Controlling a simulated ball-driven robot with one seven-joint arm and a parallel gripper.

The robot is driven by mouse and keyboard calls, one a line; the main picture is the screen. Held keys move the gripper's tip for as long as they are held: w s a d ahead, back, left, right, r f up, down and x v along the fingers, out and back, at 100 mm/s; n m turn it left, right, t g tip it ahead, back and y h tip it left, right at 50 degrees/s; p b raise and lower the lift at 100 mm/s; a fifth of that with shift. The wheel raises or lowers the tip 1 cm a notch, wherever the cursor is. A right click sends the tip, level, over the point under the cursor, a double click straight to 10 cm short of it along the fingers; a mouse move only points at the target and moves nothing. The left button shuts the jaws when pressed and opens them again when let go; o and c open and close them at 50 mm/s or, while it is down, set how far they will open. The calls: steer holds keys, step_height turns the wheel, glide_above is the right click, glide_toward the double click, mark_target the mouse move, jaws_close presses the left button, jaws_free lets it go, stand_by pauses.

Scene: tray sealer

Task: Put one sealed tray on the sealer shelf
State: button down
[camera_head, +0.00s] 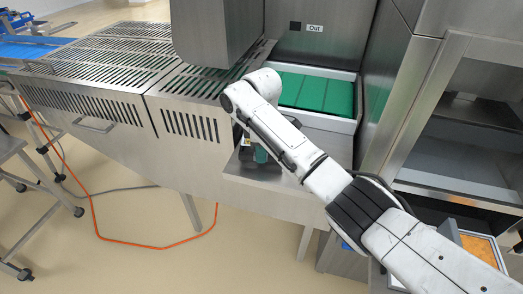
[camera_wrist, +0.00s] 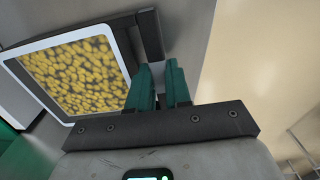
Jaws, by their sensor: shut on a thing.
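A white-rimmed tray of yellow food pieces (camera_wrist: 72,70) fills the upper left of the wrist view. A dark handle-like bar (camera_wrist: 151,36) stands at its right edge. My gripper (camera_wrist: 158,75) has its green fingers close together at this bar, shut on the tray by it. In the head view my gripper (camera_head: 262,155) points down over a steel ledge (camera_head: 290,198) at the front of the sealer, which seems to be the shelf. The tray is hidden there by my arm, and I cannot tell whether it touches the ledge.
A green-based bay marked "Out" (camera_head: 318,92) lies behind my gripper. Slotted steel covers (camera_head: 110,55) extend left. An open steel cabinet (camera_head: 470,120) stands right. A tray with orange contents (camera_head: 480,248) sits lower right beside my arm. An orange cable (camera_head: 145,246) lies on the floor.

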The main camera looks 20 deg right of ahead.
steer(key=c, duration=1)
jaws_free()
steer(key=shift+c, duration=0.3)
steer(key=shift+c, duration=1.2)
steer(key=shift+r+p, duration=3.25)
steer(key=shift+r, duration=0.25)
